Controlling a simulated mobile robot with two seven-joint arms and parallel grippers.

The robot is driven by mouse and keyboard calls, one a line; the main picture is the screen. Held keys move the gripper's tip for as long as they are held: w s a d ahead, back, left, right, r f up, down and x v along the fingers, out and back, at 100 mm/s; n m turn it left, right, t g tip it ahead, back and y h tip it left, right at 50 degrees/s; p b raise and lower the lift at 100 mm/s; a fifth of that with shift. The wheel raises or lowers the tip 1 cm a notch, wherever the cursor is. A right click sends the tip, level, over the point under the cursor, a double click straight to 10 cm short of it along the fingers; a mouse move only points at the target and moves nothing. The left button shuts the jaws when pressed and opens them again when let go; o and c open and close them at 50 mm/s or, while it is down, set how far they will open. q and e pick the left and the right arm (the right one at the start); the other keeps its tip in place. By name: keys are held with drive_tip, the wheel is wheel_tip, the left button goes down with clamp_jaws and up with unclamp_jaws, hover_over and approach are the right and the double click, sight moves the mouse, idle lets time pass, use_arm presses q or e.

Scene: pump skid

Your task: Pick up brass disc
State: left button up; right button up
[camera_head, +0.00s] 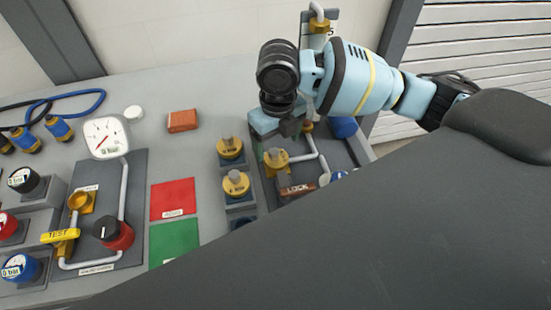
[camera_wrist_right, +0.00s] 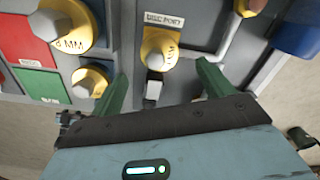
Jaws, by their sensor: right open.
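A brass disc (camera_wrist_right: 157,50) with a raised knob and partly legible lettering sits at a label reading DISC PORT in the right wrist view. It also shows in the head view as a brass piece (camera_head: 276,160) just below my right gripper (camera_head: 282,139). In the wrist view the two green fingers of my right gripper (camera_wrist_right: 162,72) are apart, one on either side below the disc. No contact with it is clear. Two similar brass discs stand in holders to the left, an upper one (camera_head: 230,148) and a lower one (camera_head: 236,184). My left gripper is out of view.
A red mat (camera_head: 173,199) and a green mat (camera_head: 174,240) lie left of the holders. A brown LOCK piece (camera_head: 296,188) and pale pipes are close to the port. A gauge (camera_head: 106,137) and valve panel stand at left. My dark arm hides the lower right.

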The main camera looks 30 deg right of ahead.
sight(276, 150)
drive_tip(key=shift+w+f, duration=0.15)
drive_tip(key=shift+f, duration=1.45)
drive_tip(key=shift+w+f, duration=0.1)
drive_tip(key=shift+f, duration=1.45)
drive_tip(key=c, duration=1.2)
